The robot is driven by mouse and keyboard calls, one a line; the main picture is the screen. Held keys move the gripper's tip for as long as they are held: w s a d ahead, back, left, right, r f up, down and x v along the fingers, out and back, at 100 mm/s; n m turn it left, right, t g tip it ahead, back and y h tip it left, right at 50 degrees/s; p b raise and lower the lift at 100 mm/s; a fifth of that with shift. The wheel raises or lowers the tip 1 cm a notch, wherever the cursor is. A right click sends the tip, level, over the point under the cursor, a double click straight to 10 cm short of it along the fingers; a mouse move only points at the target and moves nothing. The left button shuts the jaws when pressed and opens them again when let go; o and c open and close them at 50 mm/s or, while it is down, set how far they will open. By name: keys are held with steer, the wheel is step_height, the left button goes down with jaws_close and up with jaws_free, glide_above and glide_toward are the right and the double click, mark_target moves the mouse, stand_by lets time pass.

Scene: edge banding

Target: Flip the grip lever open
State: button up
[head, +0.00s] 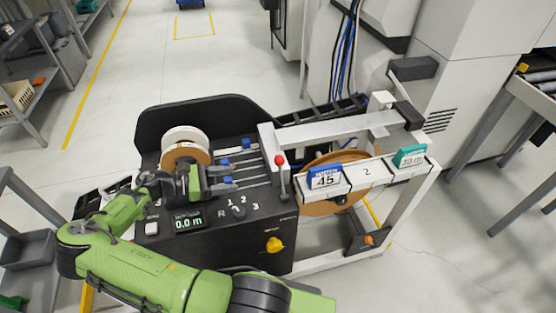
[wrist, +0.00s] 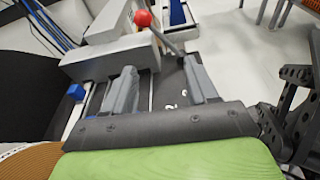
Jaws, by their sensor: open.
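The grip lever has a red ball knob (head: 280,160) on a grey stem, at the right end of the black machine's top, beside a white upright block. Its stem points up in the head view. In the wrist view the red knob (wrist: 143,18) and stem show beyond my fingertips, roughly between them in the picture. My gripper (head: 228,178) is open and empty, over the machine top to the left of the lever. In the wrist view my gripper (wrist: 161,64) has its two grey fingers spread apart. No contact with the lever shows.
Left of the lever are blue-clipped rails (head: 240,162) and a white and orange reel (head: 186,147). A display (head: 190,221) reads 0.0 m. A yellow knob (head: 274,245) sits on the front. A large brown reel (head: 318,208) and a blue "45" tag (head: 325,178) are at right.

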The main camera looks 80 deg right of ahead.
mark_target(279, 159)
steer(key=s+d, duration=0.3)
steer(key=s, duration=0.1)
steer(key=s+d+n+g+h, duration=0.1)
steer(key=s+d, duration=0.3)
steer(key=s+d+n+h, duration=0.1)
steer(key=s+d, duration=0.3)
steer(key=s, duration=0.1)
steer(key=shift+d+f, duration=0.15)
steer(key=shift+f, duration=0.15)
jaws_close()
